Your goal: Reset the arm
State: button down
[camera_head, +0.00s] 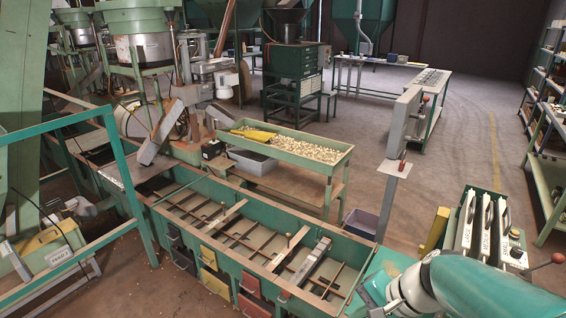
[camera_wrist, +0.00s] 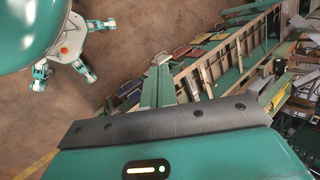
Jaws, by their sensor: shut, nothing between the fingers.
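My gripper shows in the wrist view (camera_wrist: 157,78) as two green fingers lying side by side, shut with nothing between them. They point over the long green hopper trough (camera_wrist: 235,55), which is below and apart from them. In the head view my teal and white arm reaches in from the lower right corner. Its end is near the right end of the green trough (camera_head: 205,240), and the fingertips are hard to make out there.
A green tray table of nuts (camera_head: 300,148) stands behind the trough. A teal railing (camera_head: 125,180) is at left. Open floor (camera_head: 455,140) lies at back right.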

jog(key=s+r+n+t+h, duration=0.3)
jog(key=s+r+n+h, duration=0.2)
jog(key=r+n, duration=0.4)
jog(key=shift+d+r+h, duration=0.2)
jog(key=shift+d+h, duration=0.2)
jog(key=shift+s+d, duration=0.1)
jog(key=shift+d, duration=0.05)
